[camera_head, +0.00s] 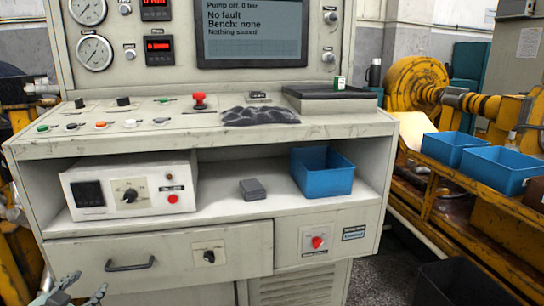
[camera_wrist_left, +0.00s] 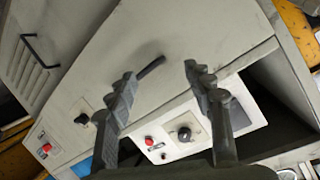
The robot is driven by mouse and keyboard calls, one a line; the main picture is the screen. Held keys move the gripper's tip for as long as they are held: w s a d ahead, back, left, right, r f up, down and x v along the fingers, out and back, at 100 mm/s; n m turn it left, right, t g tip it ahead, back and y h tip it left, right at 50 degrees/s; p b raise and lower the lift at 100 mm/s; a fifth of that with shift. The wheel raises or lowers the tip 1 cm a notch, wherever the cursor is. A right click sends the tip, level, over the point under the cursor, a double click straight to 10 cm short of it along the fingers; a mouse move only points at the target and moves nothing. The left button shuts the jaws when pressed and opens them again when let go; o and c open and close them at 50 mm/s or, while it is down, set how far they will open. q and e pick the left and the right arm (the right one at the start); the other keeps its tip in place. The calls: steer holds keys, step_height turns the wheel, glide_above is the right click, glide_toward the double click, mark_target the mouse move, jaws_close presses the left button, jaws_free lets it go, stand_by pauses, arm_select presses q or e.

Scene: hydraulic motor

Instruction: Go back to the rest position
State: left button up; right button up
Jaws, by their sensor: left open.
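My left gripper (camera_head: 88,284) shows at the bottom left corner of the head view, low in front of the test bench's drawer (camera_head: 160,262). In the left wrist view its two fingers (camera_wrist_left: 160,76) are spread apart with nothing between them. Behind them lie the drawer front with its dark handle and the white control box (camera_wrist_left: 180,130). My right gripper is not in view.
The bench (camera_head: 270,130) fills the middle, its shelf holding the white control box (camera_head: 130,190), a small grey block (camera_head: 252,189) and a blue bin (camera_head: 322,174). A red emergency button (camera_head: 199,101) stands on top. Blue bins (camera_head: 492,168) sit on the yellow rack at right.

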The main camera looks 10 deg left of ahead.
arm_select(q)
steer(key=s+d+f+n+g+y, duration=0.15)
steer(key=s+d+f+g, duration=0.3)
steer(key=s+f, duration=0.45)
steer(key=s+d+f+g+h, duration=0.1)
steer(key=s+d+f+g, duration=0.2)
steer(key=s+d+f, duration=0.2)
steer(key=s+d+f+g+h, duration=0.2)
steer(key=s+d+f, duration=0.4)
steer(key=s+d, duration=0.3)
steer(key=d+g+p, duration=0.1)
steer(key=d, duration=0.3)
steer(key=shift+d+f, duration=0.2)
steer(key=shift+d, duration=0.05)
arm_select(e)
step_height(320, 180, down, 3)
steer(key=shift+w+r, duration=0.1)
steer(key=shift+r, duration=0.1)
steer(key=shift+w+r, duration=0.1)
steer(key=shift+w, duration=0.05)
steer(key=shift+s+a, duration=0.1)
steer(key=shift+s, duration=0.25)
arm_select(q)
steer(key=shift+s+a, duration=0.1)
steer(key=shift+a, duration=0.05)
